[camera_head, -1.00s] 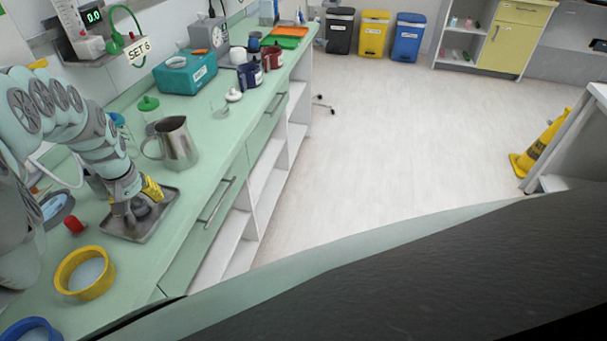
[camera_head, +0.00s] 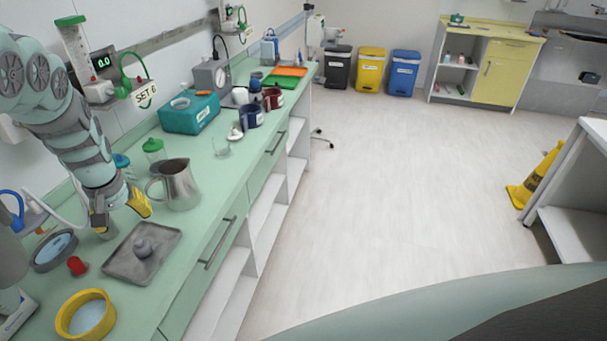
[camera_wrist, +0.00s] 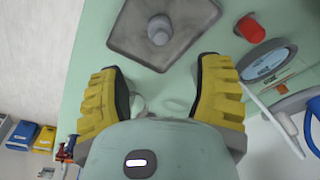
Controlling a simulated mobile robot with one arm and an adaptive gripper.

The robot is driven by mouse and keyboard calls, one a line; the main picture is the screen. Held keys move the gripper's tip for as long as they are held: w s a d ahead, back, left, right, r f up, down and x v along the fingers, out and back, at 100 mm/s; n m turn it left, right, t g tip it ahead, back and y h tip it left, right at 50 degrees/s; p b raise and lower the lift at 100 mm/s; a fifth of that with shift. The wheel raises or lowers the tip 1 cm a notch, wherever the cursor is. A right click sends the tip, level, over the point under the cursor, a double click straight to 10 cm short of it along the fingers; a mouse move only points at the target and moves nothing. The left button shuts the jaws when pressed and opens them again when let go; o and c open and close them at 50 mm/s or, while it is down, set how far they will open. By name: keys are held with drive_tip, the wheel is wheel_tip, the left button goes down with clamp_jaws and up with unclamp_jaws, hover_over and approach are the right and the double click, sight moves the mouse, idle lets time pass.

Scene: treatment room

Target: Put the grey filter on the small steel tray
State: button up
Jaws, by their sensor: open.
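The small steel tray (camera_head: 122,263) lies on the green counter at the left in the head view, and it also shows at the top of the wrist view (camera_wrist: 190,22). The grey filter (camera_head: 143,249) rests on the tray, near its middle. In the wrist view the grey filter (camera_wrist: 159,30) stands clear of the fingers. My gripper (camera_head: 122,212) is open and empty, just behind the tray and apart from the filter. In the wrist view its yellow fingers (camera_wrist: 158,97) are spread wide with bare counter between them.
A steel jug (camera_head: 180,186) stands right of my gripper. A red cap (camera_head: 77,266) and a yellow ring-shaped container (camera_head: 86,316) lie left and front of the tray. A teal box (camera_head: 190,113) and mugs stand farther back.

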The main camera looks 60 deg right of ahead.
drive_tip(key=shift+a+r, duration=0.1)
drive_tip(key=shift+r, duration=0.15)
